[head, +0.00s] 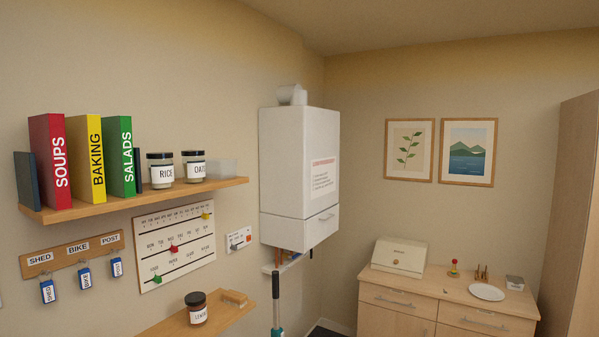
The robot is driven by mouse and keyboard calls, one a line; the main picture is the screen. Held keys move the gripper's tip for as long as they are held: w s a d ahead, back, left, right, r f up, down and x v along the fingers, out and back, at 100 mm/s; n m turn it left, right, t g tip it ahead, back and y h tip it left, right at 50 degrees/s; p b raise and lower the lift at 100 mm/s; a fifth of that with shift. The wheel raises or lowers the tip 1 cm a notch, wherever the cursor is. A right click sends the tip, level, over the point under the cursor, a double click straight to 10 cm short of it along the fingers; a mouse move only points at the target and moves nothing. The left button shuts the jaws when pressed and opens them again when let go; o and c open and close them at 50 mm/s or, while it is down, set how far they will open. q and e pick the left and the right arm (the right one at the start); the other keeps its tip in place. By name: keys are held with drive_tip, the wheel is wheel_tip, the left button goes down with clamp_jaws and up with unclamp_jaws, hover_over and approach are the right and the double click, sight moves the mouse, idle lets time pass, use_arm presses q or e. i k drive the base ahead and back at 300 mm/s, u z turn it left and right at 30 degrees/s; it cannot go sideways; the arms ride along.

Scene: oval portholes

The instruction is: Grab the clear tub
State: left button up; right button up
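Neither of my grippers is in view.
A white boiler (290,165) juts from the wall right of the shelf. Books (85,158) fill the shelf's left part. A lower shelf (190,322) holds a jar (197,308). A dark upright handle (276,290) stands below the boiler. The dresser (400,295) is at the right.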

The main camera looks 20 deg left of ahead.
sight(217, 170)
drive_tip(key=z, duration=0.25)
drive_tip(key=i, duration=2.5)
drive_tip(key=u, duration=2.95)
